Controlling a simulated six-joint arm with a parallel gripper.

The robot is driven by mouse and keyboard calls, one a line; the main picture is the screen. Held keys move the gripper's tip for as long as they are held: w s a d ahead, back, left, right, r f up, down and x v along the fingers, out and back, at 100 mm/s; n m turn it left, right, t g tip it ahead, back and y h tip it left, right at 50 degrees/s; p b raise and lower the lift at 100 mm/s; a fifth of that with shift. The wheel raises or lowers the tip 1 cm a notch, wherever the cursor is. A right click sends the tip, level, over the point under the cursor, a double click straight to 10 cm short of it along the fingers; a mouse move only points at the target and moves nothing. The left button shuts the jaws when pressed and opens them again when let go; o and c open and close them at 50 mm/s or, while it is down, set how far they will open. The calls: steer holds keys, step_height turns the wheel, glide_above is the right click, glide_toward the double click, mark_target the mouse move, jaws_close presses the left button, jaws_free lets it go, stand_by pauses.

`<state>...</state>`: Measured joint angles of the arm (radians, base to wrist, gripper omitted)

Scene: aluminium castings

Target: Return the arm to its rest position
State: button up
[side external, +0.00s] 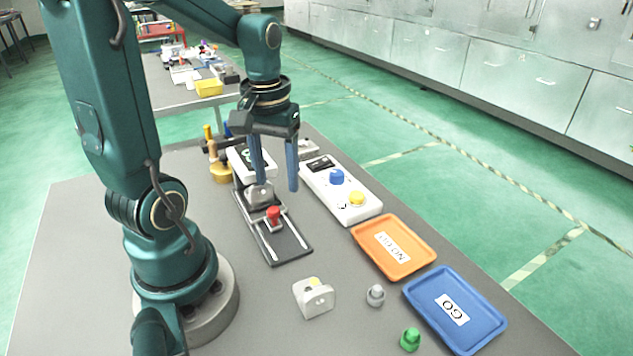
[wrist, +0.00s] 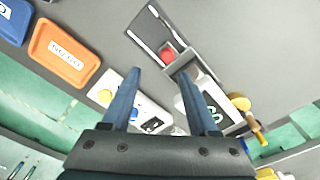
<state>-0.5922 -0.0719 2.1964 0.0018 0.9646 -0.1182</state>
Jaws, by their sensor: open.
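My gripper (side external: 278,187) hangs above the table with its two blue fingers apart and nothing held between them. The fingers also show wide apart in the wrist view (wrist: 160,75). Below and beside the left finger, a grey block (side external: 260,196) sits at the far part of a dark fixture plate (side external: 287,250) with pale rails. A red knob (side external: 273,214) stands on that plate, and it also shows in the wrist view (wrist: 168,56). I cannot tell whether the left fingertip touches the block.
A white box (side external: 342,192) with blue and yellow buttons stands right of the fingers. An orange NO GO tray (side external: 428,259) and blue GO tray (side external: 492,321) look empty. A whitish block (side external: 314,299), grey part (side external: 375,295) and green part (side external: 410,340) stand in front. A brass-coloured stand (side external: 219,172) is behind.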

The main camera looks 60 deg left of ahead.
steer(key=s+d+r+m+t, duration=0.1)
steer(key=d+r+m+t, duration=0.1)
steer(key=d+m, duration=0.2)
steer(key=s+d+r+m+t, duration=0.1)
steer(key=d+r+m+t, duration=0.2)
steer(key=d, duration=0.4)
steer(key=shift+s+d+m, duration=0.3)
steer(key=shift+d+m, duration=0.05)
steer(key=shift+m, duration=0.25)
stand_by(0.5)
